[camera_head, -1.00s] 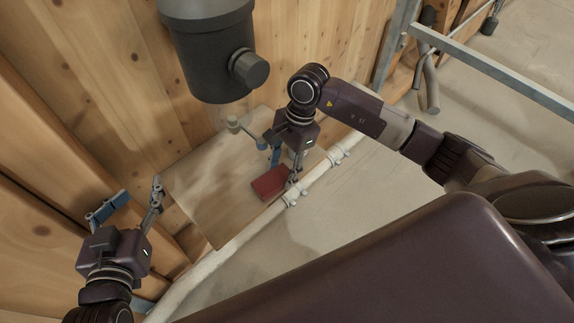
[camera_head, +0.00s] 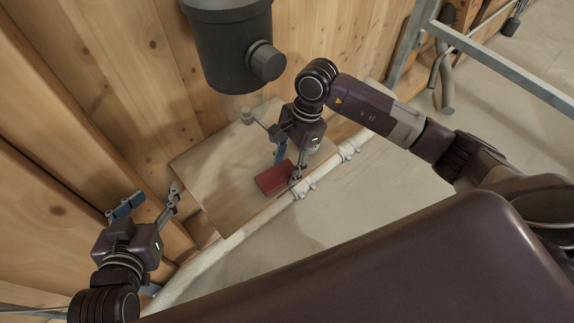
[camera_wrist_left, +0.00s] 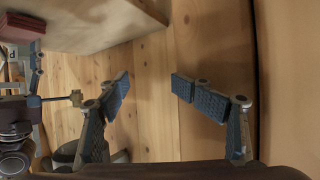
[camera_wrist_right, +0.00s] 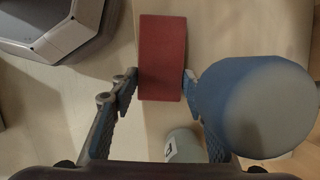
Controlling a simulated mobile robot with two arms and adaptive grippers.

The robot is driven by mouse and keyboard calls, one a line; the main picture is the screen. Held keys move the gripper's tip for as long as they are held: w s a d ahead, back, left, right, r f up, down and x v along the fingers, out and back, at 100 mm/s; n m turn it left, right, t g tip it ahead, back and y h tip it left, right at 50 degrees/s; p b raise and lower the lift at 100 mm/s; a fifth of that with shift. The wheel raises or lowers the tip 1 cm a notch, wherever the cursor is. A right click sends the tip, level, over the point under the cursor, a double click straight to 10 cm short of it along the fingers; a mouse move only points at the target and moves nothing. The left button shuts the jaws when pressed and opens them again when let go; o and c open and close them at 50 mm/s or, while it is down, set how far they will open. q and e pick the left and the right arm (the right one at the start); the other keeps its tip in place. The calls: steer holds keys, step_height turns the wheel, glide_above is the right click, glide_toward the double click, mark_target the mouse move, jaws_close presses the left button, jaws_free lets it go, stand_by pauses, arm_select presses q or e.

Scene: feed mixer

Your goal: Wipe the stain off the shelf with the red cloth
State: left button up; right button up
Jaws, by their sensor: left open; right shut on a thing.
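The red cloth (camera_head: 274,178) is a flat, block-like piece on the pale wooden shelf (camera_head: 222,187), near its front edge. My right gripper (camera_head: 287,170) is shut on it from above; in the right wrist view the cloth (camera_wrist_right: 163,50) sits between both fingers. I cannot make out a clear stain; the gripper and cloth hide part of the shelf. My left gripper (camera_head: 150,198) is open and empty, left of the shelf. The left wrist view shows its spread fingers (camera_wrist_left: 150,90), with the shelf (camera_wrist_left: 85,22) and cloth (camera_wrist_left: 20,26) at upper left.
A dark grey cylindrical machine (camera_head: 232,45) hangs above the shelf's back. A small pale fitting (camera_head: 247,116) stands at the shelf's rear. A white pipe (camera_head: 325,172) runs along the front edge. Wooden walls (camera_head: 110,80) close the back and left. The shelf's left part is clear.

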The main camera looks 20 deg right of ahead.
step_height(320, 180, up, 2)
steer(key=shift+p, duration=0.5)
steer(key=shift+r+p, duration=0.35)
steer(key=shift+r, duration=0.6)
arm_select(q)
steer(key=s+a+f+g+y, duration=0.1)
steer(key=s+a+f+g, duration=0.1)
steer(key=s, duration=0.4)
steer(key=s+a+f+g+y+p, duration=0.1)
steer(key=s+a+f+g, duration=0.1)
steer(key=s+f+g, duration=0.3)
steer(key=shift+s+a+f+g, duration=0.3)
steer(key=shift+s+f, duration=0.75)
steer(key=shift+f, duration=0.1)
arm_select(e)
steer(key=shift+r, duration=0.6)
arm_select(q)
steer(key=shift+s, duration=0.1)
arm_select(e)
steer(key=shift+r, duration=0.1)
